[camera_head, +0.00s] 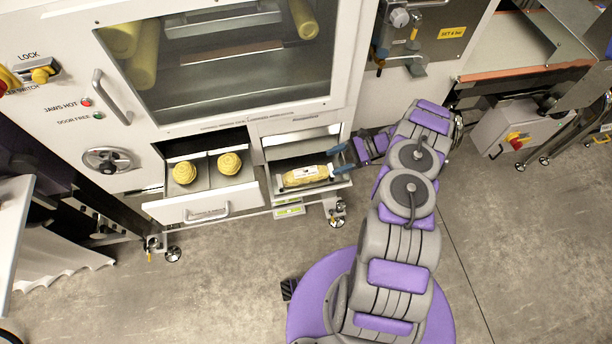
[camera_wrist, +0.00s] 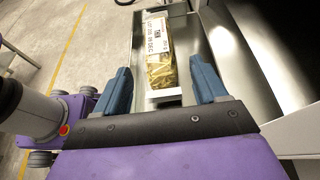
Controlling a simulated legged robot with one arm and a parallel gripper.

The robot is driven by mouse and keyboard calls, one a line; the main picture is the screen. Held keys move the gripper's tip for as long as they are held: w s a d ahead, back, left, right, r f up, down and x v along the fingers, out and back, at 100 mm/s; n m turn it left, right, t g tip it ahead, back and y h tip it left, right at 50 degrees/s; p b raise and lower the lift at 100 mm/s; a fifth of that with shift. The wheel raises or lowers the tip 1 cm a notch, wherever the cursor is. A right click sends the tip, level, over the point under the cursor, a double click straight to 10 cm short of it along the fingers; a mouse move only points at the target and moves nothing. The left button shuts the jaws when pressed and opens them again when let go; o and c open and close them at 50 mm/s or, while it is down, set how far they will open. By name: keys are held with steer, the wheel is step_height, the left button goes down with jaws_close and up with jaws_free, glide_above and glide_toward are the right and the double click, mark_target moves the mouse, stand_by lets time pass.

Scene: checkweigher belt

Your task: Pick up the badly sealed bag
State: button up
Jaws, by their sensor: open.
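A clear bag with yellow contents and a white printed label (camera_head: 304,175) lies in a small metal tray (camera_head: 342,184) at the machine's lower opening. In the wrist view the bag (camera_wrist: 160,62) lies lengthwise ahead of my gripper, its near end at a pale seal strip. In the head view my gripper (camera_head: 340,160) is at the tray's right end. The seal's condition is too small to judge.
An open drawer (camera_head: 205,205) left of the tray holds two yellow round things (camera_head: 229,164). A large glass window (camera_head: 240,60) is above.

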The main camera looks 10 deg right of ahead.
mark_target(316, 170)
steer(key=b+x, duration=0.2)
steer(key=x, duration=0.7)
steer(key=shift+s, duration=0.15)
steer(key=shift+a+f, duration=0.25)
steer(key=shift+a, duration=0.65)
steer(key=c, duration=0.3)
steer(key=shift+d, duration=0.25)
steer(key=c, duration=0.7)
